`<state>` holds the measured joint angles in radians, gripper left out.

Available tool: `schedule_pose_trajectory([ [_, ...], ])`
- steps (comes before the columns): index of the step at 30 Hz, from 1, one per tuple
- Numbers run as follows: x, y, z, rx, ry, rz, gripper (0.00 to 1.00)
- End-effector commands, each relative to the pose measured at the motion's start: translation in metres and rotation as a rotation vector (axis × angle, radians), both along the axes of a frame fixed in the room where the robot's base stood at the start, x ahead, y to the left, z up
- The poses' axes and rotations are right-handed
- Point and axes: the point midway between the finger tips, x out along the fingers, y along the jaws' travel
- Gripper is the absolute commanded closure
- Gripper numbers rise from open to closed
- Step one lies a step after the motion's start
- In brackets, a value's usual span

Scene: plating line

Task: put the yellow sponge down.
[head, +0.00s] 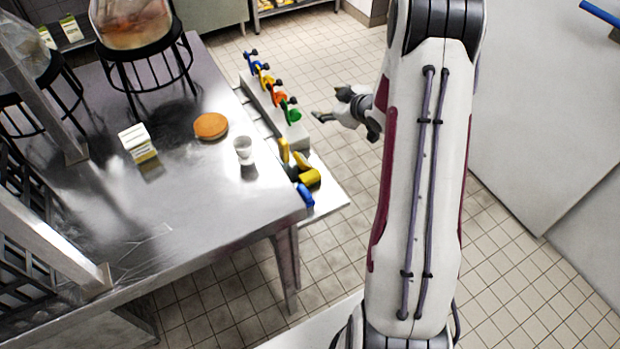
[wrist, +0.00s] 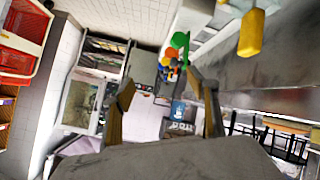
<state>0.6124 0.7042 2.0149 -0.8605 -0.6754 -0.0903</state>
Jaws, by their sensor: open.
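Several yellow pieces sit together at the right edge of the steel table, on or beside a light tray (head: 328,190). One is a slim upright yellow piece (head: 283,150), one a thicker yellow piece (head: 310,178); I cannot tell for sure which is the sponge. A yellow block (wrist: 252,32) also shows at the upper right of the wrist view. My gripper (head: 330,105) is open and empty, in the air to the right of the rack and above the floor. Its two fingers (wrist: 167,108) stand wide apart in the wrist view with nothing between them.
A rack (head: 262,95) of blue, yellow, orange and green tools stands along the table's right edge. A white cup (head: 243,150), a round orange-brown item (head: 211,126) and a white carton (head: 138,142) stand on the table (head: 190,215). The table's front is clear.

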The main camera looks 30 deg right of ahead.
Motion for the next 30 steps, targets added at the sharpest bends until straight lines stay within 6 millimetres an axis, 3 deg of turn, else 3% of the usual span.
schedule_pose_trajectory([
  [3, -0.002, -0.004, -0.025, 0.026, -0.017, 0.028, 0.41],
  [14, -0.016, -0.003, -0.087, 0.122, -0.097, 0.117, 0.41],
  [30, -0.063, 0.017, -0.165, 0.319, -0.253, 0.211, 0.41],
])
